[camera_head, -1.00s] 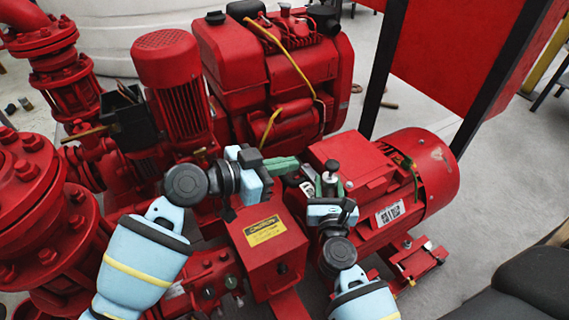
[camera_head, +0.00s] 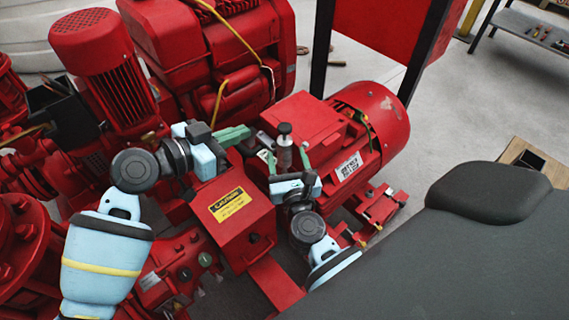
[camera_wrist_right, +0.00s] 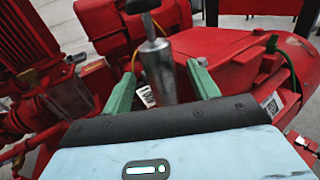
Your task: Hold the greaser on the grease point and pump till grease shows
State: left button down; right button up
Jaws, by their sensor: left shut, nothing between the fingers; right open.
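The greaser (camera_head: 285,150), a slim grey metal cylinder with a dark knob on top, stands upright on the near side of the red motor (camera_head: 345,130). In the right wrist view the greaser (camera_wrist_right: 158,72) shows between the green fingers, with a visible gap on each side. My right gripper (camera_head: 288,160) is open around it. My left gripper (camera_head: 234,136) is shut and empty, its green fingertips a little left of the greaser, above the red box. I cannot make out the grease point or any grease.
A red control box (camera_head: 232,215) with a yellow label sits just below my left gripper. A black open bin (camera_head: 60,115) and a finned red pump motor (camera_head: 100,60) stand at left. A grey bench (camera_head: 530,28) with small tools is far right.

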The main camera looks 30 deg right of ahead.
jog(key=shift+v, duration=2.4)
jog(key=shift+w+a, duration=0.1)
jog(key=shift+x, duration=4.1)
